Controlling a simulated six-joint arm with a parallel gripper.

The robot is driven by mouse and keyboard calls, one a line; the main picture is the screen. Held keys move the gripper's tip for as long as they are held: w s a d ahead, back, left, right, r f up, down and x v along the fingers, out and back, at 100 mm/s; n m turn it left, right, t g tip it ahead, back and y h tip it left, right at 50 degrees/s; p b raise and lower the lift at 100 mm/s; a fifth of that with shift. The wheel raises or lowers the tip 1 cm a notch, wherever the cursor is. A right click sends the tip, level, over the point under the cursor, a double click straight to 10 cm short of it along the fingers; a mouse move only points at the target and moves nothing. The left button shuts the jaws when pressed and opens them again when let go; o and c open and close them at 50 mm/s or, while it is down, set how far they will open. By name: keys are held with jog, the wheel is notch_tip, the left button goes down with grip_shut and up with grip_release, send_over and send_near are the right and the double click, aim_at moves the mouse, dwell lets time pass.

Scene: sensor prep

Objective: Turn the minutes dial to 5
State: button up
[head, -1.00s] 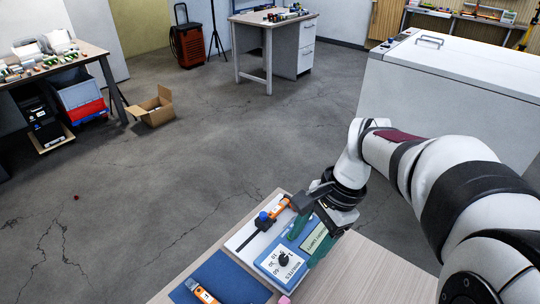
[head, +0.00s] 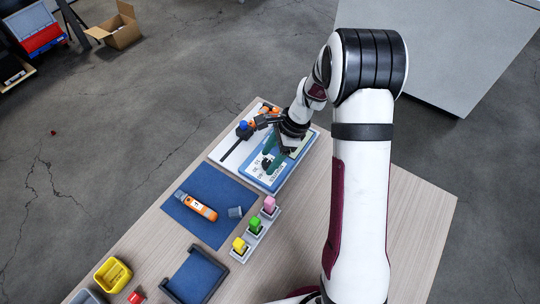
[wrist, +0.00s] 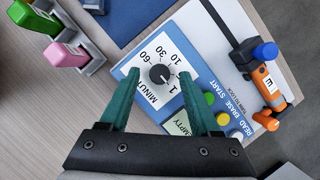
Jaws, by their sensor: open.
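The minutes dial (wrist: 159,74) is a round black knob on a white label plate marked 1, 10, 30 and 60 with the word MINUTES. It sits on the blue panel of a timer device (head: 252,180). In the wrist view, my gripper (wrist: 157,92) is open, with one green finger on each side of the lower part of the label. A small screen (wrist: 184,123) reads EMPTY, partly hidden by a finger. In the head view, my gripper (head: 270,152) is over the device and partly hides the dial.
On the table are a blue mat (head: 215,228) with an orange tool (head: 199,208), a rack of coloured blocks (head: 254,238) and a yellow bin (head: 112,275).

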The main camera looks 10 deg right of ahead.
jog(key=shift+f, duration=0.1)
grip_shut()
dwell(0.3)
jog(key=shift+n, duration=0.4)
jog(key=n, duration=0.1)
jog(key=n+g, duration=0.1)
jog(key=n, duration=0.1)
jog(key=shift+w+n+g+h, duration=0.2)
jog(key=shift+n+g+h, duration=0.1)
jog(key=shift+w+a+n+g+h, duration=0.1)
jog(key=shift+n+g+h, duration=0.2)
jog(key=shift+n, duration=0.8)
jog(key=shift+w+a+n+g+h, duration=0.1)
jog(key=shift+n+g, duration=0.3)
jog(key=shift+n, duration=0.7)
jog(key=shift+d, duration=0.1)
grip_release()
